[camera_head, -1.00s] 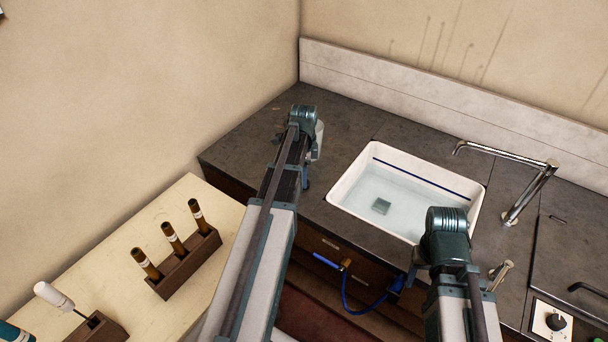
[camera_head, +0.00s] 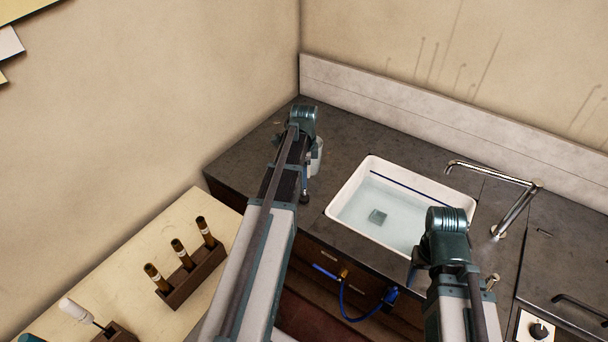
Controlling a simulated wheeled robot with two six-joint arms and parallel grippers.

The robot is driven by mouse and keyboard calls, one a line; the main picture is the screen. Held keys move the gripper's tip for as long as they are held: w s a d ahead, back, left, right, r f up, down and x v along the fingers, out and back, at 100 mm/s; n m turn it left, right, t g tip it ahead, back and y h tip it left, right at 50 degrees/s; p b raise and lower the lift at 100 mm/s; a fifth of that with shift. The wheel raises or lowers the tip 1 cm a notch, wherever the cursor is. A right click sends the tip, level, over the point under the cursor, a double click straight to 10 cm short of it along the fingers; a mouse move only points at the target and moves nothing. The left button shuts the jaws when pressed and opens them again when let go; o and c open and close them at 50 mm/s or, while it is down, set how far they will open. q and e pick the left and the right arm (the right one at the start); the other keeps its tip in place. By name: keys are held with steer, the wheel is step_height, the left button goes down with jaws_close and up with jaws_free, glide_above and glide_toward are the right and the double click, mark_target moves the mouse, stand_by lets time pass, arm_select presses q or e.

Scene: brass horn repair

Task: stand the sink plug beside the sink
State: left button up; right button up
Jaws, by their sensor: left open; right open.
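The white sink (camera_head: 340,196) is set in the dark counter and holds clear water. A small dark grey square (camera_head: 377,216) lies on its bottom under the water; I cannot tell whether it is the sink plug or the drain. My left gripper (camera_head: 304,190) is open over the counter left of the sink, its jaws mostly hidden by its own arm. My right gripper (camera_head: 414,270) is open near the sink's front right corner, its jaws mostly hidden by its wrist. I cannot make out anything held in either gripper.
A white cylinder (camera_head: 318,155) stands on the counter, partly behind my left wrist. A metal tap (camera_head: 515,205) rises right of the sink. A blue hose (camera_head: 345,303) hangs at the cabinet front. A wooden rack (camera_head: 190,275) stands on the pale left bench.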

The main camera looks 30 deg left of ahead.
arm_select(q)
step_height(320, 180, up, 5)
steer(key=p, duration=0.3)
steer(key=shift+p, duration=0.35)
steer(key=shift+f, duration=0.1)
steer(key=s+d+n, duration=0.3)
steer(key=s+d, duration=0.2)
steer(key=d, duration=0.5)
steer(key=s+d+n, duration=0.2)
steer(key=s+d, duration=0.4)
steer(key=d, duration=0.4)
steer(key=s+d+n+y, duration=0.1)
steer(key=s+d+n, duration=0.2)
steer(key=d, duration=0.7)
steer(key=s, duration=0.2)
steer(key=shift+s+d+n, duration=0.25)
steer(key=shift+s+n, duration=0.05)
steer(key=shift+s, duration=0.05)
